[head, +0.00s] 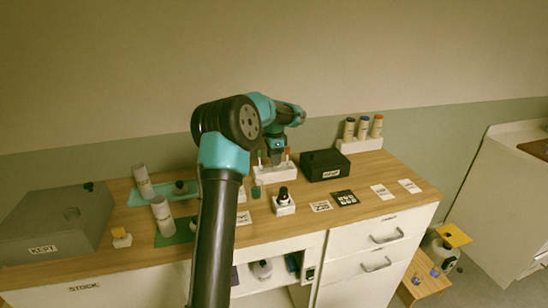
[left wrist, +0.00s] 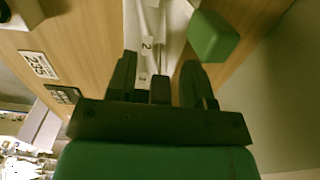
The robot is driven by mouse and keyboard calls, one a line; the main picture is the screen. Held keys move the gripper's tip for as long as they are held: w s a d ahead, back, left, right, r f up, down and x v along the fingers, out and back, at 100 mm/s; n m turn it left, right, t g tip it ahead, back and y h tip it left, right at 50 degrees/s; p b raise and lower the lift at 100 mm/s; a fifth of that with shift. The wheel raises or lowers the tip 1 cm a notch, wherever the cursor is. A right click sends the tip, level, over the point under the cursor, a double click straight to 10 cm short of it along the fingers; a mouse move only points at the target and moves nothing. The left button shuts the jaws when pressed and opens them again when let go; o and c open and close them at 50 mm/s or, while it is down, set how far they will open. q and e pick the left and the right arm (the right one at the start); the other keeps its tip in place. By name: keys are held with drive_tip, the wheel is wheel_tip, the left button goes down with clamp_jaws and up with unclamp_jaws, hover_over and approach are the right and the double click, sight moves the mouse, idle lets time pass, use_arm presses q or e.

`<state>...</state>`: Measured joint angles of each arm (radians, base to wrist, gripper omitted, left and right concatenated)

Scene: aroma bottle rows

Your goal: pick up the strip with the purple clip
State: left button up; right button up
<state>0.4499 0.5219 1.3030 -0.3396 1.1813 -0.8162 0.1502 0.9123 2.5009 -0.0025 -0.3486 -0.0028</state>
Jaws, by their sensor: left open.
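A white rack (head: 274,174) stands on the wooden counter with strips upright in it. A strip with a green clip (head: 259,153) is at its left and one with an orange-red clip (head: 288,151) at its right. I cannot make out the purple clip; my gripper hides the middle of the rack. My left gripper (head: 277,158) is over the rack, pointing down. In the left wrist view its open fingers (left wrist: 160,88) are either side of the white numbered rack (left wrist: 147,50), with a green block (left wrist: 212,37), possibly the green clip, beside it. I cannot see anything held.
A black box (head: 325,165) stands right of the rack, and a bottle in a white holder (head: 284,205) in front. Capped bottles in a white stand (head: 360,145) are at the back right. A grey box (head: 52,222) is at the left. Flat cards (head: 382,191) lie at the right.

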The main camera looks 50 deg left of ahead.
use_arm(q)
drive_tip(key=shift+c, duration=0.2)
clamp_jaws()
idle(0.3)
wheel_tip(320, 180, up, 10)
drive_tip(key=shift+r, duration=0.1)
idle(0.5)
drive_tip(key=shift+d, duration=0.1)
